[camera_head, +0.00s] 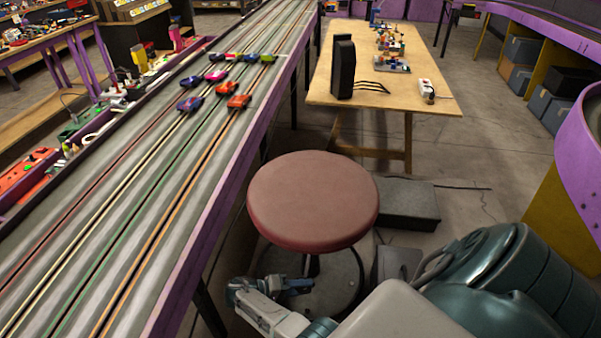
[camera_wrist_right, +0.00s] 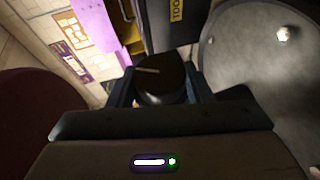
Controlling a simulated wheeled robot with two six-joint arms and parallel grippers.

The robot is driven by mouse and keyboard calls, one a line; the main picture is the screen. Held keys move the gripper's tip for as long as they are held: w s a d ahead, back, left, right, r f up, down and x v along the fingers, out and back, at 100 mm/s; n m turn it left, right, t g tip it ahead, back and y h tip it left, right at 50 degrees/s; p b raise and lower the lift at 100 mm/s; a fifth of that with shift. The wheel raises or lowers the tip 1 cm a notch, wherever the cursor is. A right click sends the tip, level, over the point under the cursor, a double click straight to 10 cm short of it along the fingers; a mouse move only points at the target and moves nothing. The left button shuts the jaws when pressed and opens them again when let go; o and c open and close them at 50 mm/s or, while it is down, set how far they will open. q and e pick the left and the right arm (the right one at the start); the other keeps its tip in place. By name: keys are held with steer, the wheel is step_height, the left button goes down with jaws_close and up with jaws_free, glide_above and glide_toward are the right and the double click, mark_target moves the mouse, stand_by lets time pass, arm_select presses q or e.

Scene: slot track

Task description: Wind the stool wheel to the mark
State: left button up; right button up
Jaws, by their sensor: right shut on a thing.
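The stool has a round dull-red seat (camera_head: 313,200) and a grey disc base (camera_head: 345,285), beside the slot track in the head view. My right gripper (camera_head: 298,287) is low under the seat's front edge, near the stool's post. In the right wrist view, my right gripper (camera_wrist_right: 160,92) is shut on a dark round wheel (camera_wrist_right: 163,78), with one finger on each side. A short pale line (camera_wrist_right: 148,70) crosses the wheel's upper face. I cannot tell which mark it lines up with. The wheel is hidden in the head view. My left gripper is not in view.
The slot track (camera_head: 150,190) with several small cars runs along the stool's left. A wooden table (camera_head: 435,100) stands behind it. A dark flat box (camera_head: 408,205) lies on the floor right of the seat. Bare floor shows farther right.

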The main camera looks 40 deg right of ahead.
steer(key=o, duration=1)
arm_select(q)
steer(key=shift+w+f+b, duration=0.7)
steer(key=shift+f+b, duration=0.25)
steer(key=shift+b, duration=0.15)
arm_select(e)
steer(key=v, duration=0.7)
steer(key=shift+w+a, duration=0.15)
